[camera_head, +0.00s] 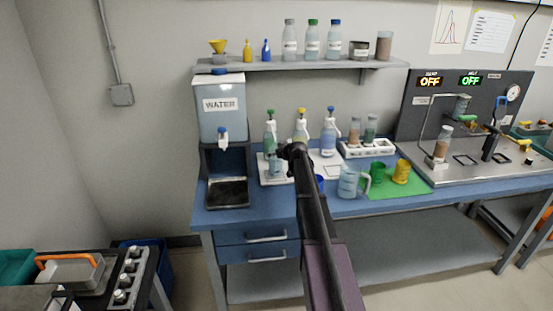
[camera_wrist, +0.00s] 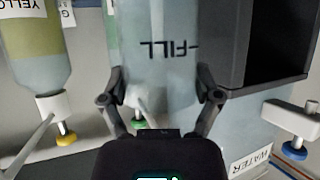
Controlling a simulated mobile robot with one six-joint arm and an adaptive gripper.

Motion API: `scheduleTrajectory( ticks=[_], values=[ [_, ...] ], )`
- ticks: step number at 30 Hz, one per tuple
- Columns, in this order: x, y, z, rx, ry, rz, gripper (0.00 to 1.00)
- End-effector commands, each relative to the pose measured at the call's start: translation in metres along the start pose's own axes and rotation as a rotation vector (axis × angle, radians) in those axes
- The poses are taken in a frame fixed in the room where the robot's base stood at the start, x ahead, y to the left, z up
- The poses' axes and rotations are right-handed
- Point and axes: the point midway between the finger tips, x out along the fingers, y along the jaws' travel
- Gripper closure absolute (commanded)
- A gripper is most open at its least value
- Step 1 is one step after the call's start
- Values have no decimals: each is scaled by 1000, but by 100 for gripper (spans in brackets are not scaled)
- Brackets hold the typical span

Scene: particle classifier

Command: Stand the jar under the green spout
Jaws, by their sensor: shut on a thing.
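My gripper (camera_wrist: 160,85) is shut on a clear, pale-blue jar (camera_wrist: 168,22) with a "FILL" mark, which looks upside down in the wrist view. In the head view the jar (camera_head: 276,168) is in front of the green-capped dispenser bottle (camera_head: 269,131), with my gripper (camera_head: 287,152) at its right. The green spout (camera_wrist: 138,122) shows just beyond the jar's mouth in the wrist view. The jar's base is hidden in the wrist view, and I cannot tell whether it touches the white board (camera_head: 275,181).
The yellow-capped bottle (camera_head: 300,122) and blue-capped bottle (camera_head: 328,135) stand to the right. The water tank (camera_head: 220,105) is at the left, close to the jar. A clear pitcher (camera_head: 349,182), green mug (camera_head: 377,172) and yellow mug (camera_head: 401,171) stand right of my arm.

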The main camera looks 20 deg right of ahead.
Motion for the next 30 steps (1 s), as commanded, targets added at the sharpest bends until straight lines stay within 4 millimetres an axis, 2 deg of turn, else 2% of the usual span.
scheduleTrajectory(
  ticks=[4,21,22,23,30],
  values=[
    [5,0,9,0,1,0,80],
    [7,-1,12,0,0,-1,80],
    [6,-1,11,0,0,-1,10],
    [6,-1,11,0,0,-1,1],
    [6,0,11,0,0,0,0]
  ],
)
